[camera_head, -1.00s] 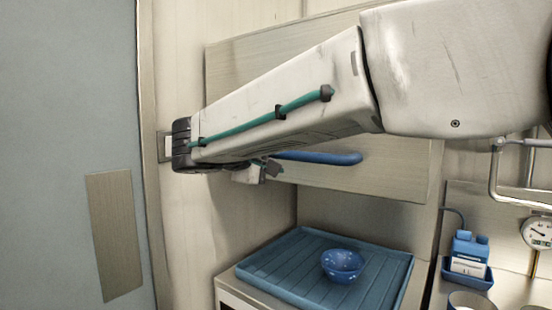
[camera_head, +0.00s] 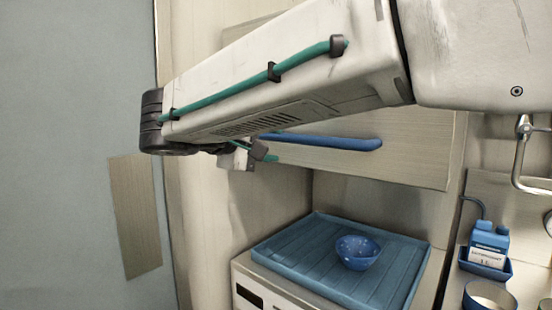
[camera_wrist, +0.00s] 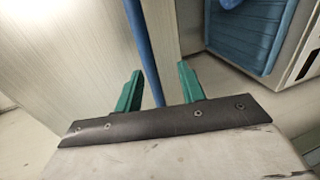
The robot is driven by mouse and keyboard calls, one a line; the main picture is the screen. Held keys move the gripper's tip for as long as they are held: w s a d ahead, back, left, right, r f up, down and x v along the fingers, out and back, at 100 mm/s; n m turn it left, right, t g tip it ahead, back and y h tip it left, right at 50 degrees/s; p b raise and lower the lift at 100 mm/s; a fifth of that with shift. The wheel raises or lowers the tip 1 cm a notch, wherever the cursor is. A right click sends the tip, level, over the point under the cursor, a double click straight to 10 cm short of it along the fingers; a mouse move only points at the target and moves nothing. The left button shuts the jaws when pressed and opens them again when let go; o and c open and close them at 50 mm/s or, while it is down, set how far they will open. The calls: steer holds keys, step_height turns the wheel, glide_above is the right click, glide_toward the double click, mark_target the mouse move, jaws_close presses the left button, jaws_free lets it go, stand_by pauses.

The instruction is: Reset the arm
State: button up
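My arm reaches across the top of the head view, with a green cable along its side. My gripper (camera_wrist: 160,68) shows two green fingers in the wrist view. They stand apart, with nothing clamped between them. The blue bar handle (camera_head: 325,142) of the wall cabinet (camera_head: 415,165) lies close to my gripper in the head view. In the wrist view the handle (camera_wrist: 145,45) passes through the gap between the fingers, apart from both. I cannot tell how deep it sits between them. My wrist hides part of the handle.
Below the cabinet, a blue tray (camera_head: 290,255) sits on a white appliance (camera_head: 250,290) and bears a speckled blue bowl (camera_head: 358,252). A grey door panel (camera_head: 70,80) stands at left.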

steer(key=s+d+f+m+g+y, duration=0.1)
steer(key=s+d+f+g+y, duration=0.1)
steer(key=s+d+f+g, duration=0.4)
steer(key=s+d+f+g+y, duration=0.15)
steer(key=s+d+f, duration=0.25)
steer(key=d+f, duration=0.55)
steer(key=s+d+f+m+g+y, duration=0.1)
steer(key=s+d+f+m+y, duration=0.1)
steer(key=s+d+f+m, duration=0.2)
steer(key=s+d+f+m+g+y, duration=0.2)
steer(key=s+d, duration=0.8)
steer(key=s, duration=0.5)
steer(key=shift+d+f+m+y, duration=0.25)
steer(key=shift+f+m+y, duration=0.8)
steer(key=shift+m, duration=0.85)
steer(key=shift+f, duration=0.15)
